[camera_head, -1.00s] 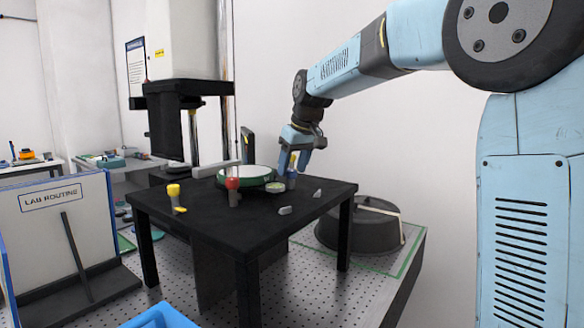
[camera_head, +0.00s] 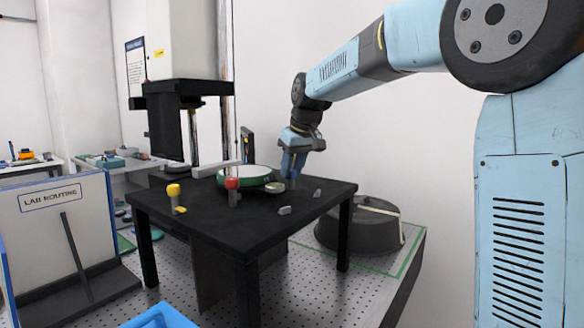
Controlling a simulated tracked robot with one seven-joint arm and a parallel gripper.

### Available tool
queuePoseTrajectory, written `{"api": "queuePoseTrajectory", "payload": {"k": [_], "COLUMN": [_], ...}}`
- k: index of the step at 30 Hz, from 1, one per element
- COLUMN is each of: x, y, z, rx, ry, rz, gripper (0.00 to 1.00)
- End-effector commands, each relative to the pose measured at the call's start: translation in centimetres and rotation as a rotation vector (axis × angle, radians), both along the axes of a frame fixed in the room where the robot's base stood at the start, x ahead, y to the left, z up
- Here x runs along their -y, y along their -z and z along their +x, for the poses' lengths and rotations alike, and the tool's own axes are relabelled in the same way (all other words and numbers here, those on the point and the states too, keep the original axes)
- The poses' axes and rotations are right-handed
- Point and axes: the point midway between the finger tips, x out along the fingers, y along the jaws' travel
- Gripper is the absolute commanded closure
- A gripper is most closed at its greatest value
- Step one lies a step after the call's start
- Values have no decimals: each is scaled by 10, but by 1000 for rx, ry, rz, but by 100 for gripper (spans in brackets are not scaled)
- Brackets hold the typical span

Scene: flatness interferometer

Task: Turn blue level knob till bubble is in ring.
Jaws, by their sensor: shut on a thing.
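My gripper (camera_head: 292,178) is at the right rear of the black table (camera_head: 225,227), pointing down. It is shut on the blue level knob, which the fingers now mostly hide. A small round greenish level vial (camera_head: 275,188) sits just left of my gripper. The bubble and ring in it are too small to make out. A red knob (camera_head: 232,184) stands at the front of the round stage and a yellow knob (camera_head: 173,190) stands at the left. The white-topped round stage with a green rim (camera_head: 250,182) lies behind the red knob.
Small grey blocks (camera_head: 285,211) lie on the table near its right side. A yellow piece (camera_head: 180,210) lies by the yellow knob. A tall black-and-white instrument column (camera_head: 185,90) stands behind. A dark round tub (camera_head: 358,229) stands right of the table.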

Motion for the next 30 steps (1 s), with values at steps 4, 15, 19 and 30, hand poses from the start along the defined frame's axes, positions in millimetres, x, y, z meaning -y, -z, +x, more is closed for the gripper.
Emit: {"api": "queuePoseTrajectory", "payload": {"k": [4, 15, 19, 30], "x": [0, 1, 1, 0], "y": [0, 0, -1, 0], "z": [0, 0, 0, 0], "rx": [1, 2, 2, 0], "ry": [27, 93, 93, 91], "rz": [0, -1, -1, 0], "gripper": [98, 98, 66, 44]}}
